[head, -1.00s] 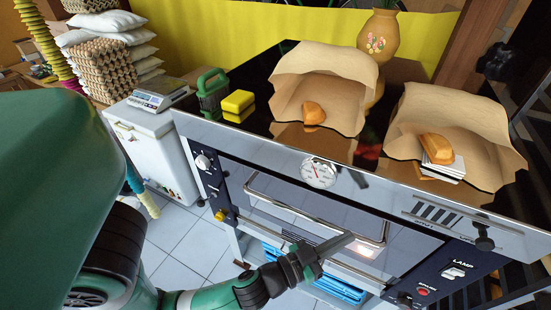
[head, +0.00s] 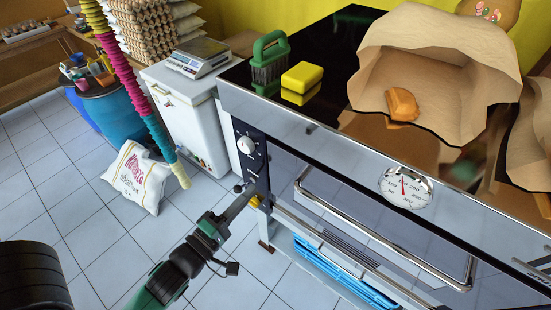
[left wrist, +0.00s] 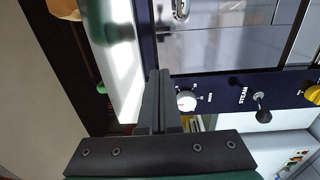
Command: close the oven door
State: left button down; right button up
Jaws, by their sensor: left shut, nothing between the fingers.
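The oven door (head: 345,235), with a long metal bar handle (head: 385,235), is in the front of the oven in the head view; I cannot tell how far it stands ajar. Its right end runs out of the picture. My left gripper (head: 243,203) is shut and empty, at the left end of the oven front by the yellow knob, left of the handle. In the left wrist view its dark fingers (left wrist: 158,100) are together beside a white dial (left wrist: 187,101), with the oven front beyond. Contact cannot be made out. My right gripper is not in view.
A steam lever (left wrist: 262,108) and yellow knob (left wrist: 313,95) stick out of the control panel. Blue slatted racking (head: 335,275) is under the oven. A white chest (head: 190,115) with a scale (head: 198,57) stands left. A white sack (head: 138,178) lies on the tiled floor, mostly clear.

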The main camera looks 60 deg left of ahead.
aim_at(286, 153)
pick_arm(q)
jog(key=p+x, duration=0.1)
jog(key=x, duration=0.3)
jog(key=p+x, duration=0.1)
jog(key=x, duration=0.2)
jog(key=p+x, duration=0.2)
jog(key=x, duration=0.2)
jog(key=shift+w+a+r, duration=0.15)
jog(key=shift+w+r, duration=0.05)
jog(key=shift+r, duration=0.1)
jog(key=shift+w+a+f, duration=0.15)
jog(key=shift+w+a, duration=0.1)
jog(key=shift+w, duration=0.25)
jog(key=shift+w+a+r+p, duration=0.35)
jog(key=shift+w+r+p, duration=0.3)
jog(key=shift+p, duration=0.4)
jog(key=shift+f+g, duration=0.3)
jog(key=shift+f, duration=0.2)
